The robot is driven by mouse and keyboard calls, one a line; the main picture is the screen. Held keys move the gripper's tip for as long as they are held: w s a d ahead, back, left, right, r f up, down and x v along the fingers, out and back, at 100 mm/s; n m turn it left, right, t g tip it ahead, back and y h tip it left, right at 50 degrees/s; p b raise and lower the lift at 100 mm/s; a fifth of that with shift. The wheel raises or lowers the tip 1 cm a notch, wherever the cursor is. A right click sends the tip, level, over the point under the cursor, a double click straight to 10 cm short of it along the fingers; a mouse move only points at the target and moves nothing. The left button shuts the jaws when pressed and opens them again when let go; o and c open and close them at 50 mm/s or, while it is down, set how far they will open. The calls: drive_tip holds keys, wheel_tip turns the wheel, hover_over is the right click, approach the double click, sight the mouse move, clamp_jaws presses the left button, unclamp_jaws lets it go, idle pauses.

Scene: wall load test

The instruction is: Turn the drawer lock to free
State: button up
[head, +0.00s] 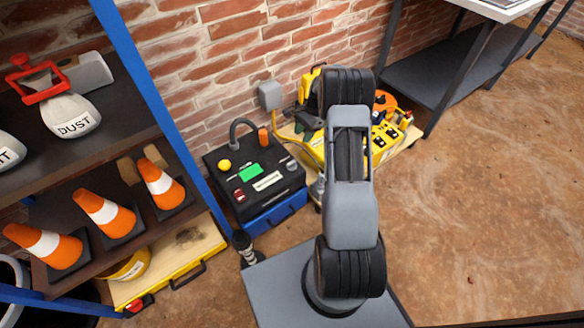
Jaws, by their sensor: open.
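A wooden drawer (185,247) with a yellow front edge (178,288) and a black handle (188,276) sits low under the shelf at the lower left. A small red knob with a dark mount (138,304) is at the left end of that front. It looks like the drawer lock, but its turn position is too small to read. My arm stands right of the drawer, in the middle of the view. My gripper cannot be made out; the arm's own links hide what lies behind them.
A blue-posted shelf holds orange cones (105,212) and a dust container (70,115). A black control box (255,178) on a blue base (275,212) stands by the brick wall. Yellow tools crowd a wooden board behind my arm. The floor (490,200) at right is clear.

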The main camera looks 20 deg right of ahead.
sight(292, 162)
drive_tip(key=b+x, duration=0.4)
drive_tip(key=x, duration=1)
drive_tip(key=shift+d+f+b, duration=0.1)
drive_tip(key=shift+b, duration=0.2)
drive_tip(key=shift+c, duration=0.2)
clamp_jaws()
